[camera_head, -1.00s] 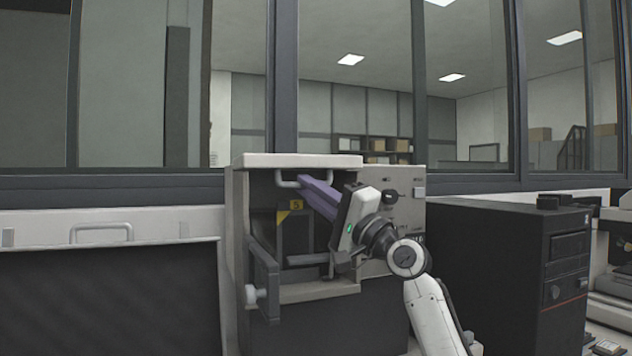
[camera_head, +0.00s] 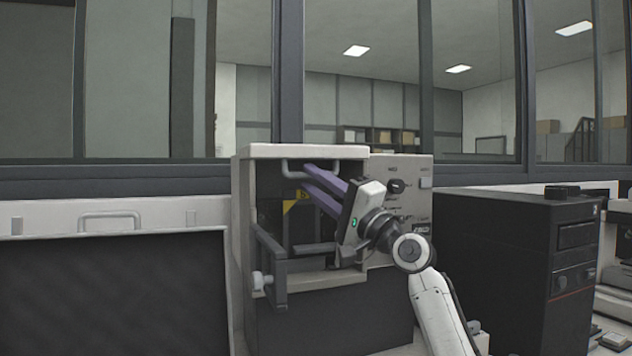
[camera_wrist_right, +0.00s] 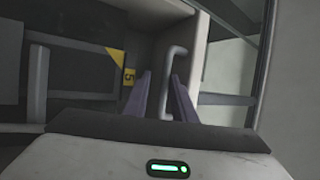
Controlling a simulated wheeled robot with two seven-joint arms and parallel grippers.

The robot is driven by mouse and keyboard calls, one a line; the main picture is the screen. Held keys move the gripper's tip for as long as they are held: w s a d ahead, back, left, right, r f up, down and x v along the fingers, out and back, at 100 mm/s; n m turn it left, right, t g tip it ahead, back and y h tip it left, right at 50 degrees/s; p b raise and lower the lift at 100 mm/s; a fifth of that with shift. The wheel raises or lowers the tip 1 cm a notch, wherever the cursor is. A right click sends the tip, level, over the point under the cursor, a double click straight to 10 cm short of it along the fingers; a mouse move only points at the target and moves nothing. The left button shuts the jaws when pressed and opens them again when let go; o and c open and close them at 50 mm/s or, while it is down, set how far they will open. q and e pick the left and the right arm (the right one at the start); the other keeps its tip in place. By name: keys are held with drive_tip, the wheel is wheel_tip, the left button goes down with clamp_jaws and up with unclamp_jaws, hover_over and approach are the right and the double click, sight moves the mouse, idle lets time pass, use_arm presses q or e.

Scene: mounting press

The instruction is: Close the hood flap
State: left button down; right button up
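The hood flap (camera_head: 300,151) is the pale slab at the top of the press housing. It stands raised over the open dark front, and its grey bar handle (camera_head: 285,170) is at the front edge. My right gripper (camera_head: 306,176) reaches in from the right, its purple fingers apart at the handle. In the right wrist view, the handle (camera_wrist_right: 170,60) passes between the open fingertips (camera_wrist_right: 160,76); I cannot tell whether they touch it. The flap's pale panel (camera_wrist_right: 194,50) is beside it. My left gripper is not in view.
A dark side frame with a pale knob (camera_head: 262,281) sticks out at the press's lower left. A control panel (camera_head: 410,195) is on its right. A black cabinet (camera_head: 515,265) stands close to my right arm. A dark panel with a handle (camera_head: 110,221) is at left.

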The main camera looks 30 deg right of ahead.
drive_tip(key=shift+w+a+f, duration=0.1)
drive_tip(key=shift+w+f, duration=0.05)
drive_tip(key=shift+f, duration=0.25)
drive_tip(key=r+b+v, duration=0.1)
drive_tip(key=b+v, duration=0.1)
drive_tip(key=v, duration=0.8)
drive_tip(key=shift+s, duration=0.3)
